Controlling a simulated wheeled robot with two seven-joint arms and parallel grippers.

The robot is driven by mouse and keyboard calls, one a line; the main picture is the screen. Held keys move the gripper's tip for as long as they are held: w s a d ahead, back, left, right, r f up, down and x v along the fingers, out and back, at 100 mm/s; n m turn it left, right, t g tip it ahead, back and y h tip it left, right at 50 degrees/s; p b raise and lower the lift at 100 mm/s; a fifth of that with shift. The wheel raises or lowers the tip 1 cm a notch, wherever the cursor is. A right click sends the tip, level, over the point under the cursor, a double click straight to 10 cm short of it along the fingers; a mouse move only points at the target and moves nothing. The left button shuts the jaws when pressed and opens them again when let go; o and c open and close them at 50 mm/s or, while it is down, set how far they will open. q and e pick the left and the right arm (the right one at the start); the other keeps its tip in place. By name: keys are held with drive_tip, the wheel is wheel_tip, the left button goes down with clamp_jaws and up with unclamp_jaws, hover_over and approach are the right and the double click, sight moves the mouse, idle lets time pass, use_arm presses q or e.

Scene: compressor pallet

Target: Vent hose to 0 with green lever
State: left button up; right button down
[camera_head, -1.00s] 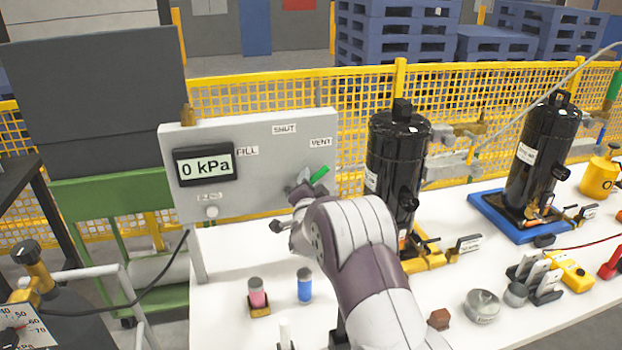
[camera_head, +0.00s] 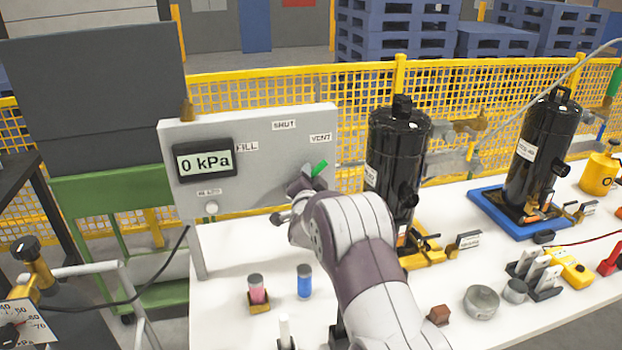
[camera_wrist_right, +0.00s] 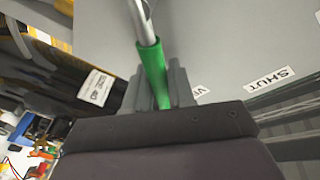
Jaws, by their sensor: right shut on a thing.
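The grey panel (camera_head: 260,150) stands at the left end of the white table, with FILL, SHUT and VENT labels. Its display (camera_head: 205,163) reads 0 kPa. The green lever (camera_head: 319,168) points up and right, toward the VENT label (camera_head: 320,137). My right gripper (camera_head: 304,182) is at the lever, partly hidden by my own arm. In the right wrist view the green lever grip (camera_wrist_right: 154,72) sits between the fingers, which are shut on it. The hose cannot be told apart for certain. My left gripper is not in view.
A black compressor (camera_head: 395,155) stands close right of my right arm. Another compressor (camera_head: 540,155) is on a blue base farther right. Pink (camera_head: 257,290) and blue (camera_head: 304,283) cylinders stand in front of the panel. A yellow mesh fence (camera_head: 260,92) runs behind.

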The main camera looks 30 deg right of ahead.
drive_tip(key=n+b, duration=0.1)
drive_tip(key=a+r+n+t+b, duration=0.1)
drive_tip(key=n, duration=0.1)
drive_tip(key=a+n+b, duration=0.1)
drive_tip(key=shift+w+a+r+n+t+b, duration=0.15)
drive_tip(key=shift+w+n+t+b, duration=0.15)
drive_tip(key=shift+n+b, duration=0.1)
drive_tip(key=shift+w+a+r+n+t+y+b, duration=0.2)
drive_tip(key=shift+a+n+b, duration=0.3)
drive_tip(key=shift+n, duration=0.4)
drive_tip(key=shift+a+r+n+t+b, duration=0.1)
drive_tip(key=shift+a+n+t+b, duration=0.25)
drive_tip(key=shift+n, duration=0.55)
drive_tip(key=shift+w+a+r+n+t+y+b, duration=0.15)
drive_tip(key=shift+a+n+b, duration=0.4)
drive_tip(key=shift+n, duration=0.35)
drive_tip(key=c, duration=1.1)
unclamp_jaws()
drive_tip(key=shift+o, duration=0.2)
drive_tip(key=shift+s, duration=0.15)
drive_tip(key=b+v, duration=0.1)
drive_tip(key=v, duration=1.1)
drive_tip(key=shift+s+b, duration=0.2)
drive_tip(key=shift+b, duration=0.15)
drive_tip(key=shift+a+f, duration=0.1)
drive_tip(key=shift+f, duration=0.05)
